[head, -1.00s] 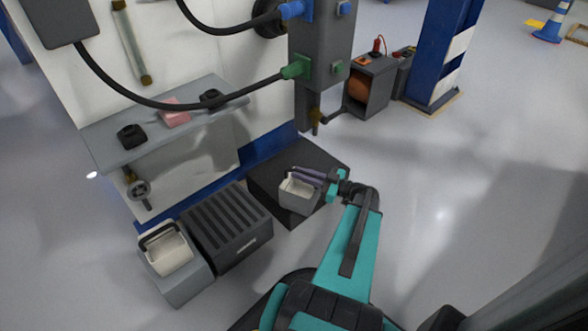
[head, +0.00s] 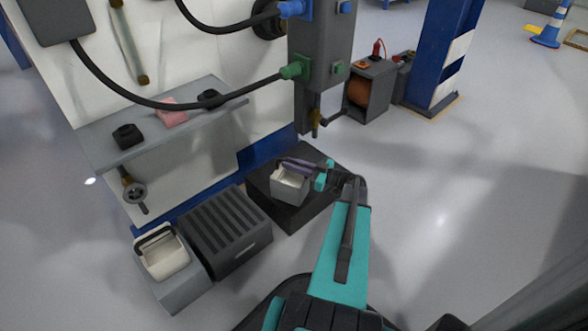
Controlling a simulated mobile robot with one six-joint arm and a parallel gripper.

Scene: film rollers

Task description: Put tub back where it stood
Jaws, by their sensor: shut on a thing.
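My gripper (head: 300,168) is shut on a small grey tub (head: 289,190) with a pale inside. The dark jaws reach in from the right at the tub's rim. The tub looks upright. It is over the dark low platform (head: 320,158) in front of the blue-based wall. I cannot tell whether its underside touches the platform. A second pale tub (head: 166,262) with a dark handle stands on a grey box at the lower left, apart from my gripper.
A dark ribbed box (head: 225,225) stands left of the platform. Above it, a grey shelf (head: 105,150) holds a pink block (head: 171,118) and dark knobs. A grey column (head: 318,70) with cables hangs behind the platform.

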